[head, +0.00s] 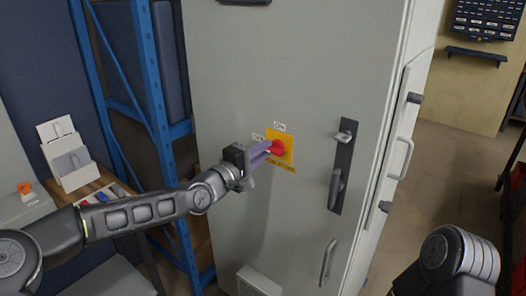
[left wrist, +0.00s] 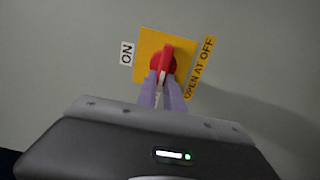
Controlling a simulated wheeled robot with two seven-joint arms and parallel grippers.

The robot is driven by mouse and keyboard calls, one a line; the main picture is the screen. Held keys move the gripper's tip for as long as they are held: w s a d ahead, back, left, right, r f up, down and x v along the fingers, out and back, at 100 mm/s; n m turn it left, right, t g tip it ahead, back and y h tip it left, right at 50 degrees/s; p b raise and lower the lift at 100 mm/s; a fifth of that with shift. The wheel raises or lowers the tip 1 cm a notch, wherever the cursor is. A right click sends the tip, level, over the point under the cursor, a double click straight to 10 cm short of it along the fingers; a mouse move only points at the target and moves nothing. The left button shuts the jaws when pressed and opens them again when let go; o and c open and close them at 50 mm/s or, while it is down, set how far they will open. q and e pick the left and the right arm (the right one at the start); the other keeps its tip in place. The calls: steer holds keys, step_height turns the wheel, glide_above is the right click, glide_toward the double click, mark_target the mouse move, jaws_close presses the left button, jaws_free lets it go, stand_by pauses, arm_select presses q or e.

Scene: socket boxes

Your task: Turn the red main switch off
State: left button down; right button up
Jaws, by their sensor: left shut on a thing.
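The red main switch (head: 278,148) is a rotary knob on a yellow plate (head: 288,158) on the grey cabinet door. An "ON" label sits above the plate, an "OFF" label is to its left, and a yellow text strip is below it. My left gripper (head: 268,149) reaches in from the left and its pale purple fingers are shut on the red knob. In the left wrist view the red switch handle (left wrist: 166,56) stands between the fingertips, its bar nearly along the picture's upright and pointing neither at nor away from the tilted "ON" label (left wrist: 127,53). My right gripper is out of view.
The cabinet (head: 230,100) has a dark latch handle (head: 336,188) right of the switch and a lower grey handle (head: 328,262). A blue rack (head: 152,70) stands close on the left. Open floor (head: 440,170) lies right of the cabinet.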

arm_select(q)
steer(key=c, duration=1.5)
jaws_free()
steer(key=shift+o, duration=0.2)
steer(key=shift+s+a, duration=0.1)
steer(key=b+v, duration=0.1)
steer(key=v, duration=0.6)
steer(key=shift+s+b, duration=0.2)
steer(key=shift+b, duration=0.15)
steer(key=shift+a, duration=0.15)
